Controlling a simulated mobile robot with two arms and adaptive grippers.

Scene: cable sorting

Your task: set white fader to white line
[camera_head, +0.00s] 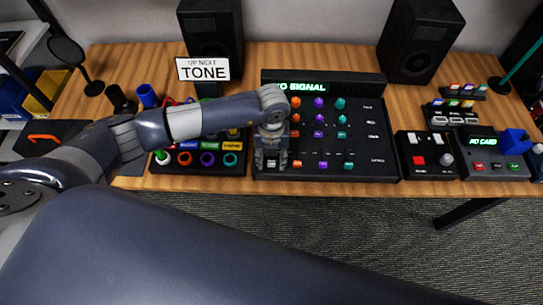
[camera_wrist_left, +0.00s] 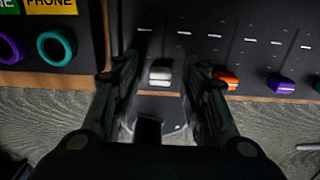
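The black mixer (camera_head: 375,165) stands at the table's front edge. In the left wrist view the white fader cap (camera_wrist_left: 160,73) sits low on the mixer's front edge. My left gripper (camera_head: 270,162) reaches down over the mixer's front left corner. Its fingers (camera_wrist_left: 163,78) are open on either side of the white cap, with a gap visible on both sides. Several short pale lines, one here (camera_wrist_left: 184,33), lie in a row farther up the panel; I cannot tell which belongs to the white fader. My right gripper is not in view.
Orange (camera_wrist_left: 228,79) and purple (camera_wrist_left: 281,84) fader caps sit just right of my fingers. Colored knobs (camera_head: 319,103) rise behind. A cable panel with colored rings (camera_head: 208,159) is at left, and a red-button box (camera_head: 425,158) at right.

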